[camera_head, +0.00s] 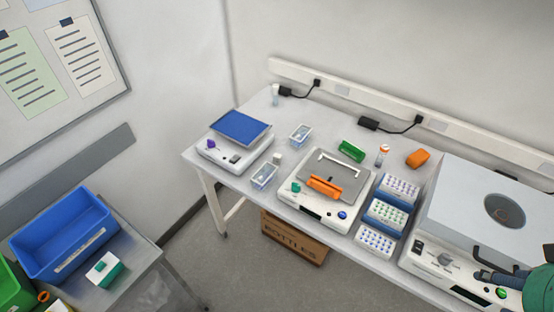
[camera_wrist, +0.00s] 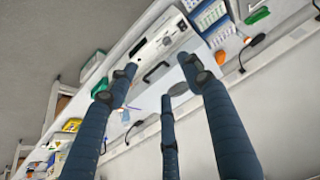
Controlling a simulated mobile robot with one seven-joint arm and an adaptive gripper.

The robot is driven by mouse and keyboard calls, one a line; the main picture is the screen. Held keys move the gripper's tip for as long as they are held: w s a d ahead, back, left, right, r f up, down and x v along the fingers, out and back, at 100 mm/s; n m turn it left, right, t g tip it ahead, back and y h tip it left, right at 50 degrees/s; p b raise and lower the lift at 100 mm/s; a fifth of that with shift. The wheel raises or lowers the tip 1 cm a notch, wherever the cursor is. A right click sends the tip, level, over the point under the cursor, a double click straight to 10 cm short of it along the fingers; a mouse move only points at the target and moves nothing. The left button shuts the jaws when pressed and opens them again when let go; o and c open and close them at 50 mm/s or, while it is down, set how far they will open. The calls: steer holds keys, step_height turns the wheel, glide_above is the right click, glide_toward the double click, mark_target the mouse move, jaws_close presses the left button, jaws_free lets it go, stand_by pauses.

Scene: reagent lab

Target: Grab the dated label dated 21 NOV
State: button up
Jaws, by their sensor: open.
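No date can be read on anything in view, so I cannot tell which thing is the label dated 21 NOV. Small coloured pieces that could be labels are an orange piece (camera_head: 324,188) on the middle balance, a green piece (camera_head: 351,152) behind that balance, and an orange piece (camera_head: 417,158) farther right. My gripper (camera_wrist: 158,82) is open in the wrist view, its dark blue fingers spread with nothing between them. In the head view it shows at the lower right edge, in front of the large white machine and well away from these pieces.
The large white machine (camera_head: 470,225) with a dark handle fills the right of the bench. Vial racks (camera_head: 389,214) stand left of it. A left balance (camera_head: 228,158) carries a blue tray. A blue bin (camera_head: 62,232) sits on a side table. A carton (camera_head: 293,238) is under the bench.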

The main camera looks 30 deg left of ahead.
steer(key=shift+w+r, duration=0.1)
steer(key=w+a+r+g+p, duration=0.1)
steer(key=w+a+r+p, duration=0.15)
steer(key=w+a, duration=0.4)
steer(key=w+a+r+p, duration=0.1)
steer(key=w+a+r, duration=0.25)
steer(key=w, duration=0.65)
steer(key=w+a+f+n+g+y+p, duration=0.1)
steer(key=w+a+f, duration=0.1)
steer(key=w+a, duration=0.55)
steer(key=w+a+f+p, duration=0.2)
steer(key=w+a, duration=0.3)
steer(key=a, duration=0.6)
steer(key=w+a+f+p, duration=0.1)
steer(key=w+a+f, duration=0.15)
steer(key=a, duration=0.45)
steer(key=w+a+f+g+p, duration=0.1)
steer(key=a+f, duration=0.3)
steer(key=a, duration=0.3)
steer(key=w+a+f, duration=0.1)
steer(key=a+f, duration=0.3)
steer(key=a, duration=0.2)
steer(key=s+a+f+n+p, duration=0.1)
steer(key=s+a+f+p, duration=0.1)
steer(key=a+f, duration=1.2)
steer(key=s+a, duration=0.1)
steer(key=a, duration=0.2)
steer(key=shift+s+a+f+g+h+p, duration=0.15)
steer(key=shift+s+a+g+h+p, duration=0.15)
steer(key=shift+a+g+p, duration=0.1)
